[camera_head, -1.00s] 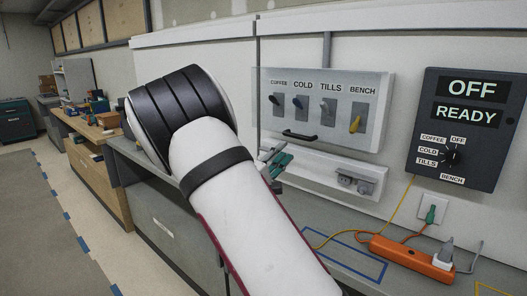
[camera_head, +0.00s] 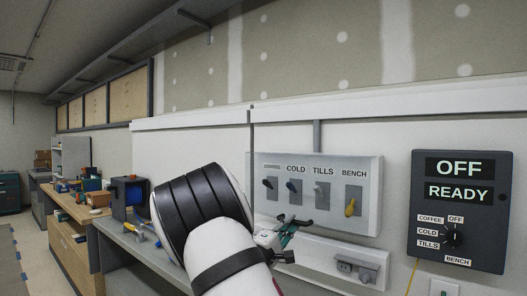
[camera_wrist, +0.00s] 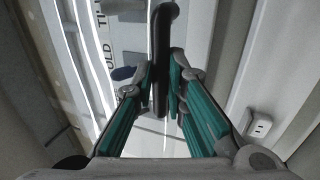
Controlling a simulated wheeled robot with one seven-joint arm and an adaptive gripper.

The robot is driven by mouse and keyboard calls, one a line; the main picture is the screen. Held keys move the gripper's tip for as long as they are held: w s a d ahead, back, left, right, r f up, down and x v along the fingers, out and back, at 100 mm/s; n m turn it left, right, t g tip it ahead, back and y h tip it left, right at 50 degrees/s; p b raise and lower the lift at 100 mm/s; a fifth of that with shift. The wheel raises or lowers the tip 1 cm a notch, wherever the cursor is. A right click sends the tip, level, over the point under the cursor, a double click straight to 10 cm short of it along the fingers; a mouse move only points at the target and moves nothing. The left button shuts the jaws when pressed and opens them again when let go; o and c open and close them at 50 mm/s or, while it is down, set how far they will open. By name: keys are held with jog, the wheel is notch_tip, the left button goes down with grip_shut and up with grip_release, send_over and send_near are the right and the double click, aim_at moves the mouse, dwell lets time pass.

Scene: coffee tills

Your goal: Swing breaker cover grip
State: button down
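The breaker panel (camera_head: 371,222) hangs on the wall behind a clear cover, which looks closed over a row of switches. The cover's black grip (camera_wrist: 161,50) is a bar that stands between my fingertips in the wrist view. My gripper (camera_head: 287,236) is at the panel's lower edge in the head view. In the wrist view my gripper's teal-padded fingers (camera_wrist: 161,85) are drawn in close on both sides of the grip and look shut on it. Most of the grip is hard to make out in the head view.
A dark selector box (camera_head: 462,262) reading OFF and READY hangs to the right. An outlet strip (camera_head: 368,272) runs below the panel; an outlet (camera_wrist: 260,126) shows at right in the wrist view. A cluttered bench (camera_head: 68,205) stands at left.

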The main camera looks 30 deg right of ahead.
jog(key=a+r+p, duration=0.1)
jog(key=s+a+r+p, duration=0.1)
jog(key=a+r+p, duration=0.1)
jog(key=shift+s+a, duration=0.2)
jog(key=shift+s+a+r, duration=0.15)
jog(key=shift+a, duration=0.3)
dwell(0.3)
jog(key=shift+s+a+r+p, duration=0.2)
jog(key=shift+a+r+p, duration=0.35)
jog(key=shift+r+p, duration=0.15)
jog(key=shift+s+a+r+p, duration=0.25)
jog(key=shift+a+r+p, duration=0.35)
jog(key=shift+r, duration=0.15)
jog(key=shift+s+a+r+p, duration=0.2)
jog(key=shift+a+r+p, duration=0.35)
jog(key=shift+r+p, duration=0.15)
jog(key=shift+s+a+r+p, duration=0.15)
jog(key=shift+a+r+p, duration=0.3)
jog(key=shift+r, duration=0.4)
jog(key=shift+s+a+r+p, duration=0.1)
jog(key=shift+a+r+p, duration=0.35)
jog(key=shift+r, duration=0.45)
jog(key=shift+s+a+r+p, duration=0.15)
jog(key=shift+a+r+p, duration=0.15)
jog(key=shift+r+p, duration=0.4)
jog(key=shift+r, duration=0.15)
